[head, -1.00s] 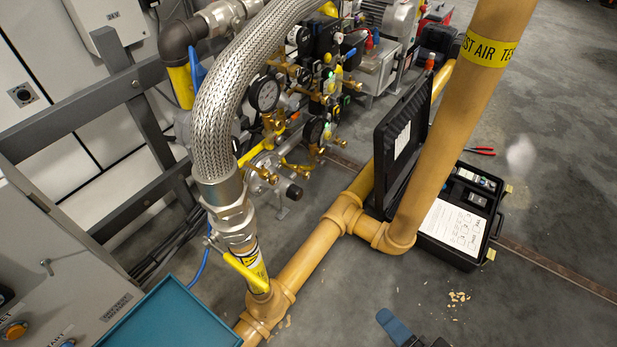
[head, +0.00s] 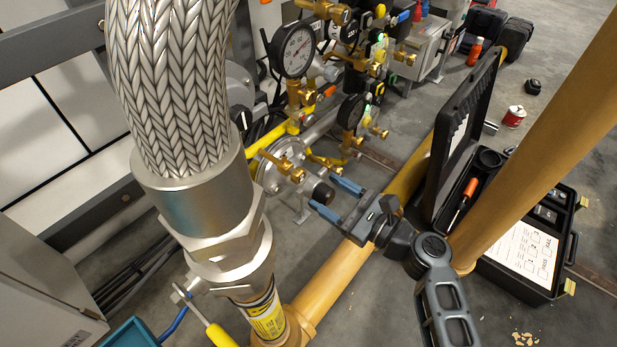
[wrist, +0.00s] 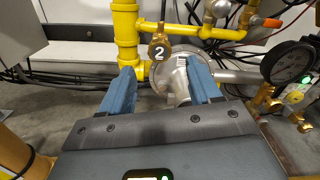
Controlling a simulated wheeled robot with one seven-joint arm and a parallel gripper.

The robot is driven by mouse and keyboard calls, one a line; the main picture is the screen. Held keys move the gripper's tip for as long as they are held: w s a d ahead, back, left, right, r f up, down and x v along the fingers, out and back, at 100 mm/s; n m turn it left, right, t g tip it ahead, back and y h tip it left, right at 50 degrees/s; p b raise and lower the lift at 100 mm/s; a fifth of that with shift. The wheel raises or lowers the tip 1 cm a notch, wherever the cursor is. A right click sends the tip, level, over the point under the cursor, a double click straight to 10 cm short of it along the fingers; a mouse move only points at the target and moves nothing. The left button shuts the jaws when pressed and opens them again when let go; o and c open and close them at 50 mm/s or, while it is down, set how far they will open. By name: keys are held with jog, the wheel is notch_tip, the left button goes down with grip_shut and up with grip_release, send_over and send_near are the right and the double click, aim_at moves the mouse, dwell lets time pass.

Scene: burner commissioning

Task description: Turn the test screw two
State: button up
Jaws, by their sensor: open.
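Test screw two shows in the wrist view as a small brass fitting with a round tag marked "2" (wrist: 160,48), upright in front of the yellow pipe and a silver round housing (wrist: 186,78). My gripper (wrist: 160,80) is open and empty, its blue fingers apart below the tag, one to each side. The tag lies beyond the fingertips, apart from them. In the head view my gripper (head: 334,198) points left toward the round housing (head: 285,165), which carries brass fittings. No number can be read there.
A braided metal hose (head: 175,85) stands large at the left. Pressure gauges (head: 297,50) and brass valves are close by. A tan pipe (head: 335,280) runs under my arm. An open black case (head: 520,262) holds an orange-handled screwdriver (head: 463,203).

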aim_at(302, 177)
jog(key=b+x, duration=0.2)
jog(key=x, duration=0.5)
jog(key=shift+a, duration=0.1)
jog(key=c, duration=1)
